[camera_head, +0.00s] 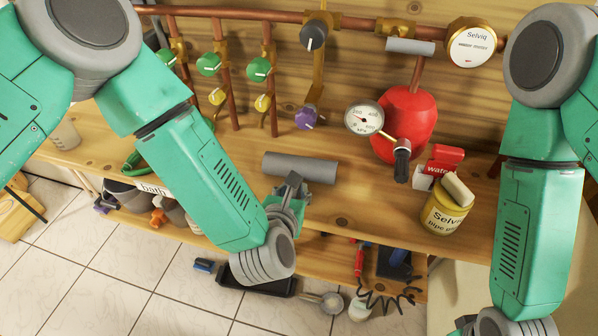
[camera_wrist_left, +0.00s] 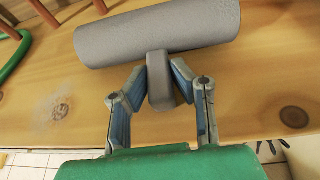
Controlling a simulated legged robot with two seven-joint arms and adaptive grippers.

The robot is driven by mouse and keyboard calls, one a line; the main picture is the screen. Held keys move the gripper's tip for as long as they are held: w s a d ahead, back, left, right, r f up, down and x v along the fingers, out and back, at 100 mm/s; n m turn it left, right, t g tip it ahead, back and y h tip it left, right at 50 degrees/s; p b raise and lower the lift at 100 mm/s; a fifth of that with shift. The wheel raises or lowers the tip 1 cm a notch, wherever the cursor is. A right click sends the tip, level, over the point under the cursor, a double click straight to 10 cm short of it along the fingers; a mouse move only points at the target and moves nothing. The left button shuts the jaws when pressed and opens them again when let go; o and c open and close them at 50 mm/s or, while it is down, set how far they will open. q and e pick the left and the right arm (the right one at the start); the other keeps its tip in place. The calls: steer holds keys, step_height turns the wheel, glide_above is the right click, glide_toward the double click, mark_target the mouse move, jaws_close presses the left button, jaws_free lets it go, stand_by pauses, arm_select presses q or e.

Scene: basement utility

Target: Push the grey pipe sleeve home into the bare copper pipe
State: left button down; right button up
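The grey pipe sleeve (camera_head: 300,167), a smooth cylinder, lies lengthwise on the wooden bench; it fills the top of the left wrist view (camera_wrist_left: 165,30). A grey block (camera_wrist_left: 160,90) projects from its near side towards my left gripper (camera_wrist_left: 160,75). The two fingers stand on either side of this block with a narrow gap visible on the left; firm contact does not show. A bare copper pipe (camera_head: 230,13) runs along the wall behind, with a shorter grey sleeve (camera_head: 410,46) near its right part. My right gripper's fingers are outside the picture, below my right wrist.
A red tank (camera_head: 405,120) with a pressure gauge (camera_head: 364,118) stands behind and right. A yellow tin (camera_head: 444,210) with a pale block on it sits at the right. Valves with green knobs (camera_head: 208,64) line the wall. A lower shelf (camera_head: 330,258) is below.

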arm_select(q)
steer(key=shift+r, duration=0.1)
steer(key=shift+s+a+r, duration=0.1)
steer(key=shift+s+r, duration=0.1)
steer(key=shift+r, duration=0.3)
step_height(320, 180, up, 6)
steer(key=shift+f+p, duration=0.1)
steer(key=shift+p, duration=0.75)
steer(key=s+a+p, duration=0.2)
steer(key=s+a, duration=0.2)
steer(key=s, duration=1.5)
steer(key=shift+a, duration=0.2)
steer(key=shift+a, duration=0.1)
